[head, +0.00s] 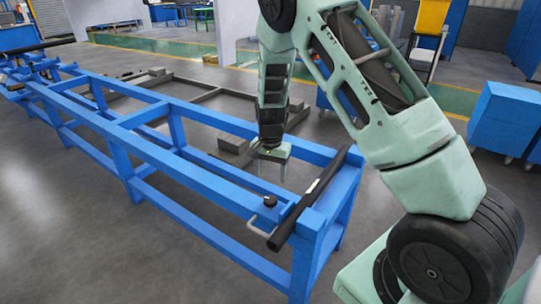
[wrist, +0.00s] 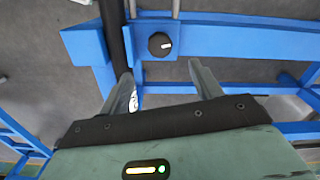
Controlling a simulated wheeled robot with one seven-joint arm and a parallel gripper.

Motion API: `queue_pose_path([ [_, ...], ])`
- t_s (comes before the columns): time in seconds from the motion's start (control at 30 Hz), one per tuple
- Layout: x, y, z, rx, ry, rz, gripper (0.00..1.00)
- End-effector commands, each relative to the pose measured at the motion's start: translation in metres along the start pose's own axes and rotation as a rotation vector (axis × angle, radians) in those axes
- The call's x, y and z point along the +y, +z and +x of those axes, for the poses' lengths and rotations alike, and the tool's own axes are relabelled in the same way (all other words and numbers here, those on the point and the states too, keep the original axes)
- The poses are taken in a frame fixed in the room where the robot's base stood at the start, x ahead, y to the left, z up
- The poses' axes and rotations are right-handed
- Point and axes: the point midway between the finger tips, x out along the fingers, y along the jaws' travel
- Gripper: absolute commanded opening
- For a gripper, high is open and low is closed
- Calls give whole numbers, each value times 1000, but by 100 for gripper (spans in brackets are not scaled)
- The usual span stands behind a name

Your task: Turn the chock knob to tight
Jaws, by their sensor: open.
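The chock knob is a round black knob (head: 270,201) on the near blue rail, beside a long black bar. In the wrist view the knob (wrist: 160,44) sits on a blue plate, and its short white mark points to the right. My gripper (head: 270,172) is open and empty, pointing down over the frame beyond the knob in the head view. In the wrist view the two fingers of my gripper (wrist: 161,72) are spread, with the knob ahead of and between their tips. They appear apart from it. No tight marking is readable.
The black bar (head: 308,198) with a white label lies across the end of the blue frame (head: 190,172), close beside the knob. A bent metal handle (head: 262,227) sticks out below the knob. Grey metal beams (head: 205,97) lie on the floor behind. Blue cabinets (head: 497,118) stand at the right.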

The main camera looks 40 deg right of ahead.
Motion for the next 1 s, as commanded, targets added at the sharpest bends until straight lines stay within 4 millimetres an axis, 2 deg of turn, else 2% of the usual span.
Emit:
queue_pose_path([
  [0.03, -1, 0, -14, 4, -3, -2, 64],
  [0.1, -1, 0, -28, 3, -4, -2, 64],
  [0.33, -1, 0, -60, 2, -2, -1, 64],
  [0.53, 0, 0, -67, 0, 0, 0, 64],
  [1.0, 0, 0, -67, 0, 0, 0, 64],
])
